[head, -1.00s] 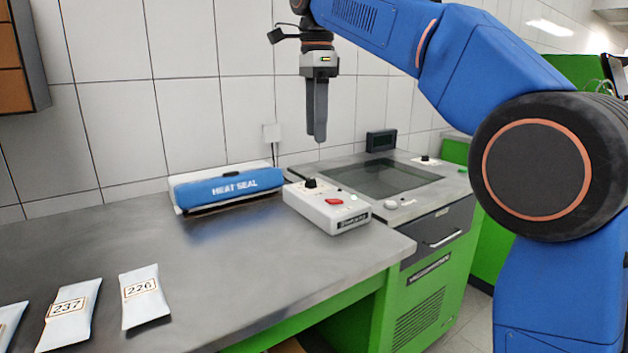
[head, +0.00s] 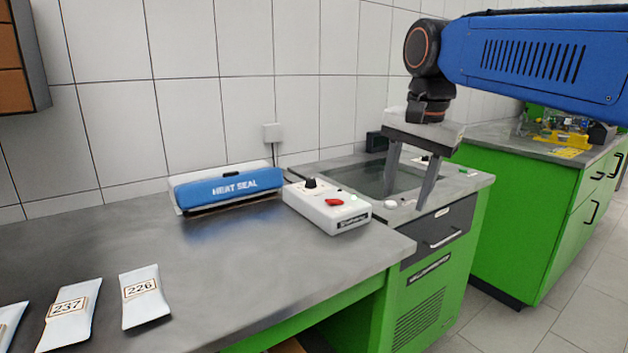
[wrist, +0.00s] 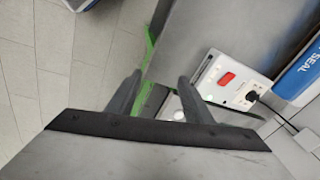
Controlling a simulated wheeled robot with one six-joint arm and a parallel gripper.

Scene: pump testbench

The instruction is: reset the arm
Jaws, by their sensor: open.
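My gripper (head: 405,182) hangs from my blue arm at the right of the head view, fingers pointing down. It is open, with a wide empty gap between the two fingers. It appears in front of the grey-topped green cabinet with the dark glass panel (head: 372,178). In the wrist view my two gripper fingers (wrist: 160,90) are spread apart with nothing between them. Beyond them the wrist view shows the floor and the bench edge.
A white control box (head: 328,206) with a red button and black knob stands at the bench's right end. Left of it is the blue heat sealer (head: 228,188). White pouches, such as 226 (head: 145,297) and 237 (head: 70,312), lie at the front left. Floor shows at right.

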